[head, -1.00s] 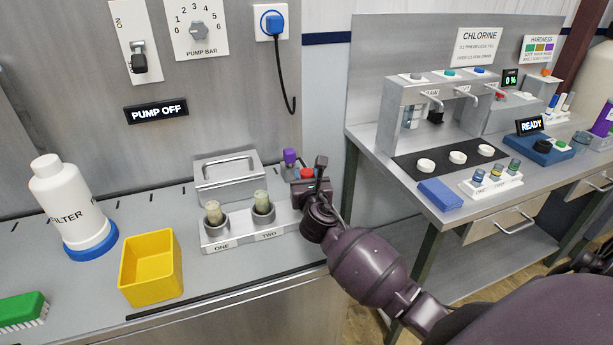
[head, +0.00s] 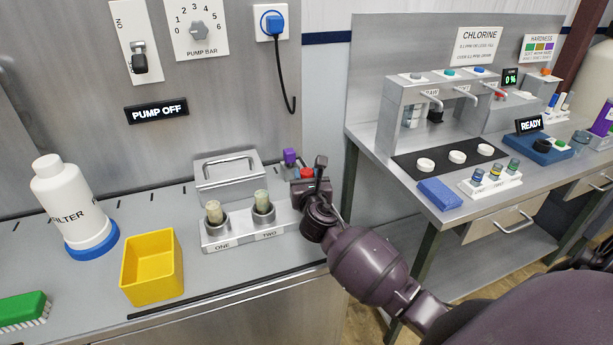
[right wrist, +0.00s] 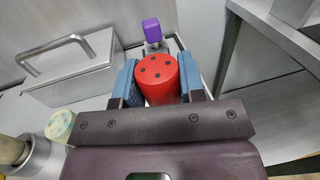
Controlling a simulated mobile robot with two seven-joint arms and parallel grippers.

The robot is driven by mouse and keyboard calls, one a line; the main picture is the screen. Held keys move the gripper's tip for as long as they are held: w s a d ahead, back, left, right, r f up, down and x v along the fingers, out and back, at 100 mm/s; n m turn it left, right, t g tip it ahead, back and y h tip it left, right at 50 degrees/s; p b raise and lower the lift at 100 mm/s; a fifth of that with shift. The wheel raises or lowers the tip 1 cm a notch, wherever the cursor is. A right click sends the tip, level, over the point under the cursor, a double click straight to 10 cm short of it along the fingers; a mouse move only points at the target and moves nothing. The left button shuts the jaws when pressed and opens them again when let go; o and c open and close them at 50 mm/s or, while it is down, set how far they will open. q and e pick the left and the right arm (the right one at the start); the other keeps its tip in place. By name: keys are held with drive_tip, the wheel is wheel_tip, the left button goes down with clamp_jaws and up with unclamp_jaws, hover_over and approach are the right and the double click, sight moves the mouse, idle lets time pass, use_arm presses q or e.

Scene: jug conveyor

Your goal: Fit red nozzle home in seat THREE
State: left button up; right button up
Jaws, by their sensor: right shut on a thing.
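The red nozzle (right wrist: 157,78) is between the two blue finger pads of my right gripper (right wrist: 158,85), which is shut on it. In the head view only a bit of the red nozzle (head: 307,173) shows beside my right gripper (head: 310,184). The seat block (head: 236,235) has seats ONE and TWO, each with a pale nozzle standing in it. The nozzle is over the right end of the block, where my gripper hides seat THREE. I cannot tell whether the nozzle's lower end is inside that seat. My left gripper is not in view.
A purple-topped piece (head: 289,157) stands just behind the nozzle. A metal box with a handle (head: 228,179) is behind the block. A yellow bin (head: 151,267) and a white filter bottle (head: 72,215) stand left. The bench's right edge is close to my gripper.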

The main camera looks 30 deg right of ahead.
drive_tip(key=shift+p, duration=0.5)
idle(1.0)
drive_tip(key=shift+f, duration=0.25)
idle(0.3)
drive_tip(key=shift+f+b, duration=0.8)
drive_tip(key=shift+f, duration=0.15)
drive_tip(key=shift+f+b, duration=0.4)
drive_tip(key=shift+f, duration=0.25)
drive_tip(key=o, duration=1.1)
drive_tip(key=shift+c, duration=0.2)
drive_tip(key=v, duration=1.1)
